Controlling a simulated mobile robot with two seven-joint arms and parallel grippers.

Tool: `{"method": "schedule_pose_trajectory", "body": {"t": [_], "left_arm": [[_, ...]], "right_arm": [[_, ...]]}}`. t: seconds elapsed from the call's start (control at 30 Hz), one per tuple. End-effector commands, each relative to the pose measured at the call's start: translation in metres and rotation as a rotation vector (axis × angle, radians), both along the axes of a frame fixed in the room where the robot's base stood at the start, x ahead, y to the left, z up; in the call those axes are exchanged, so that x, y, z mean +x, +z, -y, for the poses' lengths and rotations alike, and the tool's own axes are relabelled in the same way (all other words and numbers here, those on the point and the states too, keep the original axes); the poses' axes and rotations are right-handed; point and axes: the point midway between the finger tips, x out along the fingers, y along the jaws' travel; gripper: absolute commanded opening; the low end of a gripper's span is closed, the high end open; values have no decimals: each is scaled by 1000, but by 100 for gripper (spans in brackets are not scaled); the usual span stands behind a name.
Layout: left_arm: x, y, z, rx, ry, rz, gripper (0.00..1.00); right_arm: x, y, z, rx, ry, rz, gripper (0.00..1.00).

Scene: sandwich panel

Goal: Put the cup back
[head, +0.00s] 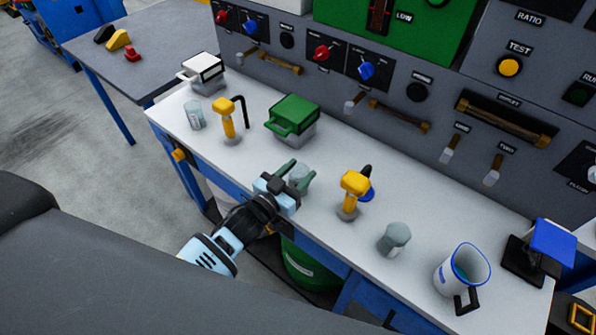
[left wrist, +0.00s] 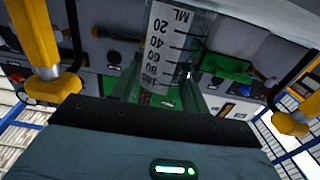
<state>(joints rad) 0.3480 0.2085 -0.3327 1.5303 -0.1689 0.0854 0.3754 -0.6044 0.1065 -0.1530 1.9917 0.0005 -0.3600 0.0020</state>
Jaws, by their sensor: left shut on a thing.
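A clear measuring cup (head: 299,177) is between the green fingers of my left gripper (head: 297,178) at the front of the white counter, in the head view. The gripper is shut on it. In the left wrist view the cup (left wrist: 170,50) shows ML marks and numbers, between the fingers. I cannot tell whether its base touches the counter. Another clear cup (head: 195,115) stands at the counter's left end. A white mug (head: 460,270) with a blue rim stands at the right end. My right gripper is not in view.
Yellow-headed taps (head: 226,119) and (head: 354,187) stand left and right of the gripper. A green-lidded box (head: 294,118) is behind it. A grey knob-like piece (head: 395,238) stands farther right. The control panel (head: 330,80) borders the counter's back. The counter (head: 240,165) is bare just left of the gripper.

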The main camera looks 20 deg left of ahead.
Motion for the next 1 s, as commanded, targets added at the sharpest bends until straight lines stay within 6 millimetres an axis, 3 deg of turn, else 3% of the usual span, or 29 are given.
{"method": "schedule_pose_trajectory", "body": {"t": [0.03, 0.07, 0.23, 0.6, 0.77, 1.0], "left_arm": [[0, -3, 0, 0, 0, -2, 9], [0, -4, 0, 0, 0, -2, 47], [0, -2, 0, 0, 0, -1, 67], [-2, 2, -1, 0, 0, 0, 67], [-22, 0, -8, 1, 1, -3, 67], [-66, -1, -24, 0, 1, -5, 67]], "right_arm": [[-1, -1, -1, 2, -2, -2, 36], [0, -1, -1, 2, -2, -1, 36], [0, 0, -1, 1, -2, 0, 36], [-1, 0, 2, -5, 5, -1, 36], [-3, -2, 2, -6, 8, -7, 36], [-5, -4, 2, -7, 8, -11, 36]]}}
